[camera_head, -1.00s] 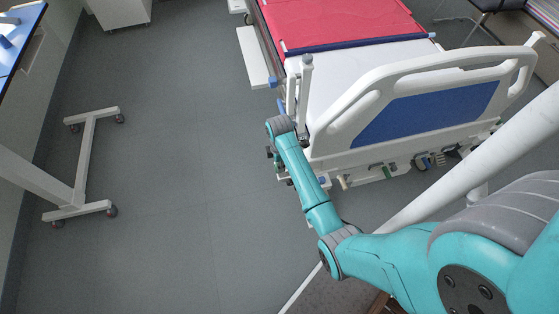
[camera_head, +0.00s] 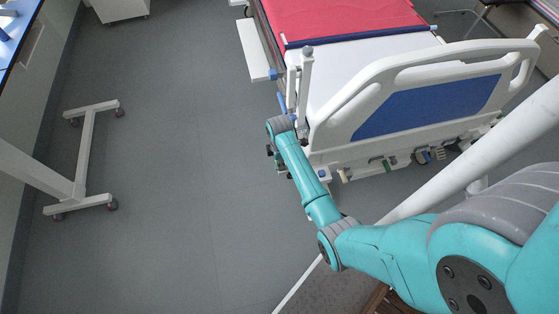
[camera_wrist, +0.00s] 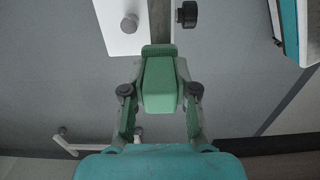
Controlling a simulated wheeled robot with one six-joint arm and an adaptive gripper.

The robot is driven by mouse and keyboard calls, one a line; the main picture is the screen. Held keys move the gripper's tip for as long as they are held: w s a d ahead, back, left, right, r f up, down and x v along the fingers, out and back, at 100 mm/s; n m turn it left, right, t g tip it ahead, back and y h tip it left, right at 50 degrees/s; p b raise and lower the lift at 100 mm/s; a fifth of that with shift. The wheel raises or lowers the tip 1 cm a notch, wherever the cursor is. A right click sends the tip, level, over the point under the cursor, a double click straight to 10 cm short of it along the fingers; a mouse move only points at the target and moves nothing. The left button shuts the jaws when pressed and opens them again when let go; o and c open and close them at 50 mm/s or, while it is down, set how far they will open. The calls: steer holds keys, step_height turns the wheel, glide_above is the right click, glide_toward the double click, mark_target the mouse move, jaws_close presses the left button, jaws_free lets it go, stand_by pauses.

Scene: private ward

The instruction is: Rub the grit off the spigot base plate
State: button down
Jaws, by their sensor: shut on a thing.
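In the wrist view my gripper (camera_wrist: 160,92) has its two fingers on either side of a green block (camera_wrist: 160,76) and is shut on it. The block hangs above the grey floor, touching nothing else that I can make out. In the head view the gripper and block are mostly hidden behind my forearm's far end, beside the near-left corner of the bed. I cannot make out the spigot, its base plate or any grit in either view.
A bed (camera_head: 425,105) with a red cover stands just right of my arm's end. A white wheeled stand (camera_head: 84,150) is on the left, with open floor between. The wrist view shows a white panel (camera_wrist: 118,35) and a black knob (camera_wrist: 187,14) beyond the block.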

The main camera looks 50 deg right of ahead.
steer(key=shift+f, duration=0.95)
stand_by(0.3)
steer(key=shift+d, duration=0.1)
